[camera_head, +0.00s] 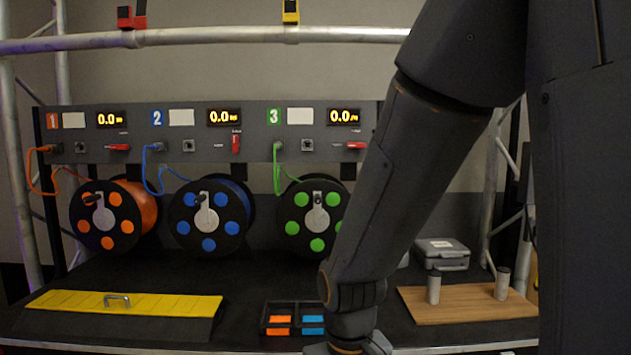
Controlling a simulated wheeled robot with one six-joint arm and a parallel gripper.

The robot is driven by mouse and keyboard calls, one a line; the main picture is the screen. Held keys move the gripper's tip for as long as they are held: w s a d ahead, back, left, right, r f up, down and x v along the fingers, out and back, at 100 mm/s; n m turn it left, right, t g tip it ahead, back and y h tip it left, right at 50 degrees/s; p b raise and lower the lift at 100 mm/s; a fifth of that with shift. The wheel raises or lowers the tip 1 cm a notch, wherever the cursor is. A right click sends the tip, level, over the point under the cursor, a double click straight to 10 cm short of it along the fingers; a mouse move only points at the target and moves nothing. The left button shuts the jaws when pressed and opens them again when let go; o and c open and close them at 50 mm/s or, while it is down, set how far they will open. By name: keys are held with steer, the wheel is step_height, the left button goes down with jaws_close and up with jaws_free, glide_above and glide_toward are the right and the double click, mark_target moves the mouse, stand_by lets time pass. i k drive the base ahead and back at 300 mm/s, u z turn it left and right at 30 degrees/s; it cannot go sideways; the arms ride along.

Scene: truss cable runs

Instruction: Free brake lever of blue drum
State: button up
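The blue drum (208,218) hangs under the panel's section 2, between an orange drum and a green drum. Its black face has blue round spots, and a light grey hub plate with a small dark knob at the top (201,198). Above it on the panel, a red lever (236,144) stands upright. The red levers of section 1 (120,147) and section 3 (356,145) lie level. I cannot tell from this view which part is the brake lever. My arm comes down at the right to the bottom edge; my gripper is out of view.
The orange drum (112,215) and green drum (306,216) flank the blue one. A yellow ramp cover (125,303), a tray with orange and blue blocks (294,306), a wooden board with two grey cylinders (467,303) and a grey case (441,252) are on the dark deck.

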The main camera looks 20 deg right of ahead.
mark_target(235, 138)
steer(key=z, duration=0.15)
steer(key=k, duration=0.4)
steer(key=u, duration=0.85)
steer(key=i, duration=0.9)
steer(key=z, duration=0.65)
